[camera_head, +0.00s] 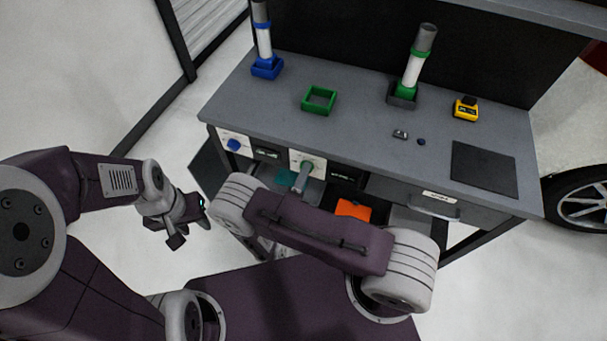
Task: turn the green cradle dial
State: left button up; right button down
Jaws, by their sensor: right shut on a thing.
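The green dial (307,165) sits on a white plate on the front face of the workbench, below the green square cradle (319,99). The dial is small and largely covered by my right gripper. My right gripper (302,178) reaches up to it from below and is shut on it; my forearm hides the wrist. My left gripper (190,225) is open and empty, in free space left of the bench front.
A blue dial (234,145) is on the front at the left. On top stand a roll in a blue cradle (267,68), a green-ringed roll (411,80), a yellow device (466,108) and a dark mat (484,167). An orange sheet (353,209) lies below.

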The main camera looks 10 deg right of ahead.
jog(key=shift+n, duration=0.8)
jog(key=c, duration=0.9)
grip_release()
pick_arm(q)
jog(key=shift+r, duration=0.1)
